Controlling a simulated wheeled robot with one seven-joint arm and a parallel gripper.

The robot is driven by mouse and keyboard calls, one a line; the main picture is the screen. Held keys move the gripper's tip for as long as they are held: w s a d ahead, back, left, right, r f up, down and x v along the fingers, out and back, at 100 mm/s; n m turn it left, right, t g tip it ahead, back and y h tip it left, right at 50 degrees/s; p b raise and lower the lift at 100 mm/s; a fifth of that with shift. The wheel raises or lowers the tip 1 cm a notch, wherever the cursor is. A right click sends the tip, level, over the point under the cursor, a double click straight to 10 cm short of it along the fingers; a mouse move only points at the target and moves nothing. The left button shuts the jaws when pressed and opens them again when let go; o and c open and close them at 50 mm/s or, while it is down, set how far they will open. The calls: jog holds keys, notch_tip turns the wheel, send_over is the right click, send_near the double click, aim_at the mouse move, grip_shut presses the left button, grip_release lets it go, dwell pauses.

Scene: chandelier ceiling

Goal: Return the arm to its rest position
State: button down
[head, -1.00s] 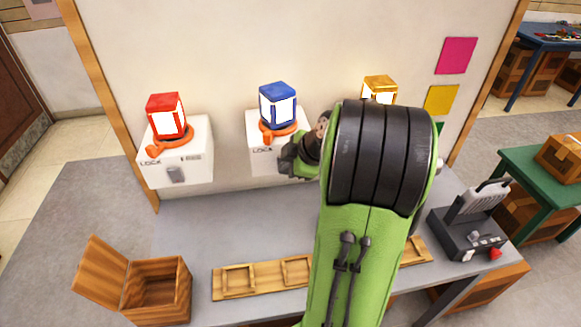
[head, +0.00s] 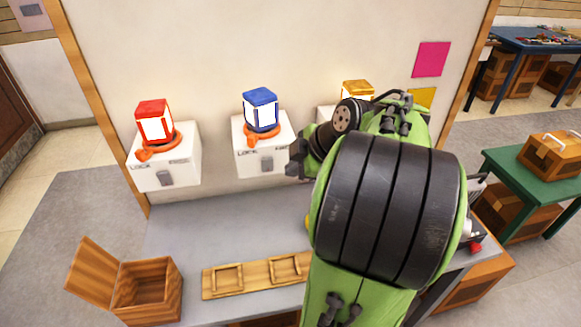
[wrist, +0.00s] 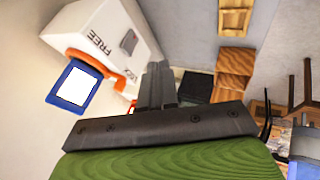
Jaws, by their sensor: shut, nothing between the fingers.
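My gripper (wrist: 156,85) is shut and empty in the wrist view, its fingers together. In the head view my green and black arm fills the right of centre, and the gripper end (head: 299,160) shows beside the middle white lock box (head: 248,148). That box carries a blue lantern (head: 260,108) on an orange ring. In the wrist view the same kind of box (wrist: 110,35) and the blue-framed lantern (wrist: 75,85) lie left of the fingers. I cannot tell whether the gripper touches the box; it looks apart from it in the wrist view.
A red lantern (head: 154,121) stands on the left lock box (head: 165,165). A yellow lantern (head: 357,92) is partly behind my arm. An open wooden box (head: 150,285) and a wooden frame tray (head: 240,278) stand on the grey bench (head: 200,235). A green table (head: 510,165) is at right.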

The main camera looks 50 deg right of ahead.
dwell(0.4)
jog(key=a+r+m+g, duration=0.1)
jog(key=a+m, duration=0.3)
jog(key=a, duration=1.1)
jog(key=s+a+f+m, duration=0.2)
jog(key=s+a+m, duration=0.4)
jog(key=s, duration=0.4)
jog(key=shift+s+a+g+p, duration=0.4)
jog(key=shift+a+p, duration=0.05)
jog(key=shift+a, duration=0.45)
